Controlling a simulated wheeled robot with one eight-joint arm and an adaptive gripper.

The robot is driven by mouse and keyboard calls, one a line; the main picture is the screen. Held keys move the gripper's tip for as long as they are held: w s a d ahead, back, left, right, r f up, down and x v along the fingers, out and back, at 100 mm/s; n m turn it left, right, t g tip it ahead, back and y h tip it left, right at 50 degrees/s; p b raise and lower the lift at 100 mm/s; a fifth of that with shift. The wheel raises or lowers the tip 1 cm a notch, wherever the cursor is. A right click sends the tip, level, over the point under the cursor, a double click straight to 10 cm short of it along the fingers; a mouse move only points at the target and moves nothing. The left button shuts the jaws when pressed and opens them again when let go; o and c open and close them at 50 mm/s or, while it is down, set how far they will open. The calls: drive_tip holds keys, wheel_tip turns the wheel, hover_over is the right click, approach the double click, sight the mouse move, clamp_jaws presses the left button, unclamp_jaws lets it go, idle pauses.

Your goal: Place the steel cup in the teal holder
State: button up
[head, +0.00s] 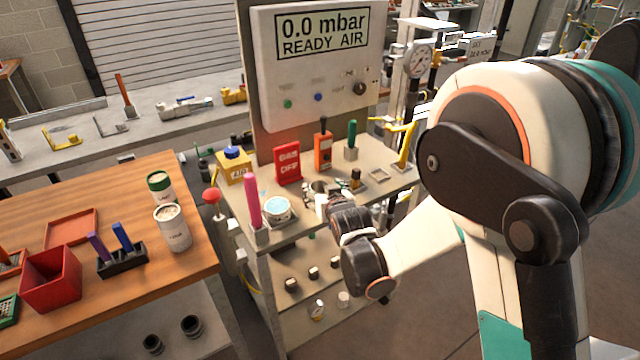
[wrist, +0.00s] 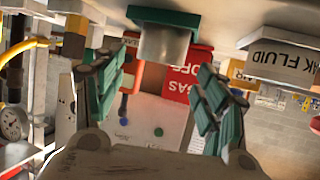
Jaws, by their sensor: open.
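The steel cup (wrist: 163,48) shows in the wrist view, which looks upside down. It stands upright at the teal holder (wrist: 150,14), with its base end hidden at the holder, so it appears seated there; how deep I cannot tell. My gripper (wrist: 165,98) is open, with teal-padded fingers wide apart to the left and right of the cup's line. No finger visibly touches the cup. In the head view a metallic cup shape (head: 318,187) shows on the bench beside my wrist. My arm hides the fingers and the teal holder there.
A red gas-off block (head: 287,163), an orange block (head: 322,152) and a leak fluid tub (head: 277,208) stand close around on the crowded bench. A pink-handled tool (head: 253,200) rises at its left. A wooden table (head: 110,200) with bins stands left.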

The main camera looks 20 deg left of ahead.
drive_tip(key=p+v, duration=0.1)
drive_tip(key=v, duration=0.5)
drive_tip(key=shift+s+d+p, duration=0.15)
drive_tip(key=shift+s+p, duration=0.05)
drive_tip(key=shift+p, duration=0.1)
